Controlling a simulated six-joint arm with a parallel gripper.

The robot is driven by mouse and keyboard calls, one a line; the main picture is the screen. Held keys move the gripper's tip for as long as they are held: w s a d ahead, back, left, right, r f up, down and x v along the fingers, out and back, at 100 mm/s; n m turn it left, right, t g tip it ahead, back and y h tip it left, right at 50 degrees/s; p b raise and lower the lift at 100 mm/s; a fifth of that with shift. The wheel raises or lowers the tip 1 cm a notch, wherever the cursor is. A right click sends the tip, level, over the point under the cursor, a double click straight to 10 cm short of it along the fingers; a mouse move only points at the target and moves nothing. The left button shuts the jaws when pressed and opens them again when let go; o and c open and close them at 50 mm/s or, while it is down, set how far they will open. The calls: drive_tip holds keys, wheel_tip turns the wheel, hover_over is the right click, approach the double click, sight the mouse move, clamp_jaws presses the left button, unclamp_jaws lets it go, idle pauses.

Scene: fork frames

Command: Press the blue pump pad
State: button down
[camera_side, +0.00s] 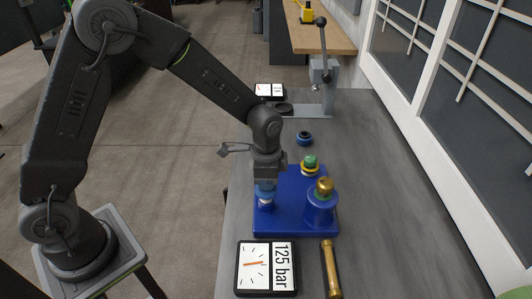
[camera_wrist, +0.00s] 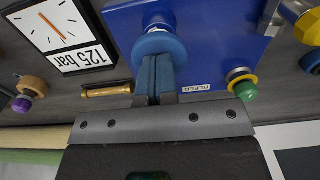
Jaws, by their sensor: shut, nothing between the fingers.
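The blue pump pad (camera_side: 265,196) stands at the left side of the blue pump base (camera_side: 285,222). In the wrist view the pad is a round blue disc (camera_wrist: 157,43). My gripper (camera_side: 265,183) points down directly over the pad. In the wrist view my gripper (camera_wrist: 157,62) is shut and empty, its blue-grey fingertips overlapping the pad's near edge. The tips are at or very close to the pad's top; I cannot tell whether they touch. The gauge (camera_side: 266,268) reads 125 bar.
A green button (camera_side: 310,161) on a yellow ring and a brass knob (camera_side: 324,187) on a blue cylinder stand right of the pad. A brass-coloured rod (camera_side: 330,268) lies in front. A lever press (camera_side: 322,70) stands behind. The right side of the grey table (camera_side: 400,220) is clear.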

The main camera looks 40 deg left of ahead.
wheel_tip(320, 180, up, 13)
drive_tip(key=shift+f, duration=0.2)
idle(3.6)
